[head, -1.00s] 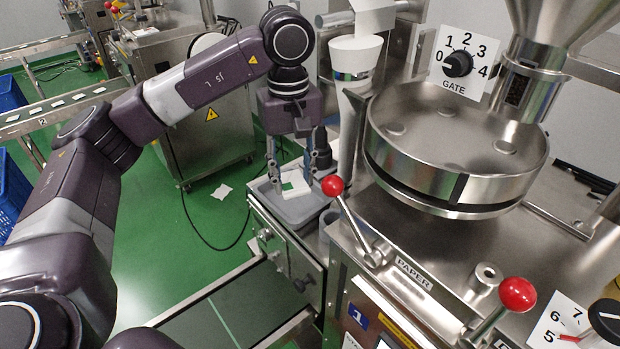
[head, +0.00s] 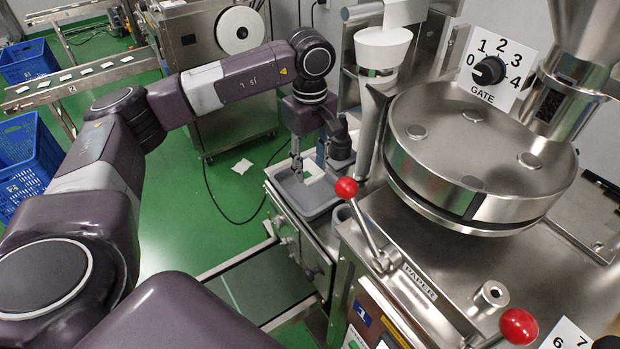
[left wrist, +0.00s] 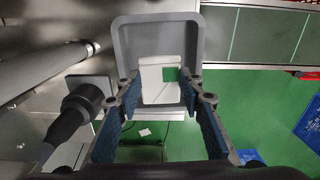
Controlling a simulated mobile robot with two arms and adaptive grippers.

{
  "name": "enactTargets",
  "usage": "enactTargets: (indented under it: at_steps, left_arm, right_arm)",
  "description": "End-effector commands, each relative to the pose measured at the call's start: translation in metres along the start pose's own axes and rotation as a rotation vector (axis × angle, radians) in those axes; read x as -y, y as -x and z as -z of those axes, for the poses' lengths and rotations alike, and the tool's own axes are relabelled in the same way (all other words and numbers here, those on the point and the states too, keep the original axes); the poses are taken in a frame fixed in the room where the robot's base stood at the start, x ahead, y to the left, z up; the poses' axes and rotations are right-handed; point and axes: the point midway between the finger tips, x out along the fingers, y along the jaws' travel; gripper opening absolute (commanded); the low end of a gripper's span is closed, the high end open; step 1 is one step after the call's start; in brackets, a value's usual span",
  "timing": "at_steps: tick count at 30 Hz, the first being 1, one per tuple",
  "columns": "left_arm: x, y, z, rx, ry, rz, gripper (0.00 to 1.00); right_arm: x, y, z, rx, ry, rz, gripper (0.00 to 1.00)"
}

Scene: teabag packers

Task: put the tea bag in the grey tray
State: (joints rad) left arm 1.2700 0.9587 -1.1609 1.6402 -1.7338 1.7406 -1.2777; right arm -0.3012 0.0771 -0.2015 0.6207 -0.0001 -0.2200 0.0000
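The grey tray (head: 318,208) sits on the end of the machine below my left gripper (head: 311,166). The tea bag (head: 314,179), white with a green tag, is inside the tray's outline. In the left wrist view the tea bag (left wrist: 158,73) shows against the tray (left wrist: 124,45), between the two fingers of my left gripper (left wrist: 161,88). The fingers stand apart, with a gap on each side of the bag. Whether the bag lies flat or leans on the tray wall is hard to tell. My right gripper is not in view.
A steel drum (head: 480,155) and red-knobbed levers (head: 346,188) stand right of the tray. A black knob (left wrist: 82,104) is close beside the left gripper. A white scrap (head: 243,166) lies on the green floor. Blue crates (head: 25,155) stand at far left.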

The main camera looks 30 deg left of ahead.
Motion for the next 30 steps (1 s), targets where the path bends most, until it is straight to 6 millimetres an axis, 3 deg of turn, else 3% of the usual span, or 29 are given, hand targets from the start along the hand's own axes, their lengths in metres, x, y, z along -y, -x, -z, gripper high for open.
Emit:
enactTargets:
  at_steps: [15,27,30]
  left_arm:
    - [0.000,-0.058,0.000,0.001,-0.001,0.001,0.30]
    - [0.000,-0.065,0.000,0.000,-0.001,-0.001,0.30]
    - [0.000,-0.063,0.000,0.000,-0.001,-0.001,0.46]
  right_arm:
    - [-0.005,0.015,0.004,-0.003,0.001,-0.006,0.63]
    - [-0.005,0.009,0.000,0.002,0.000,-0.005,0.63]
    - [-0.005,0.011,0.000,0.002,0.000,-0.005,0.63]
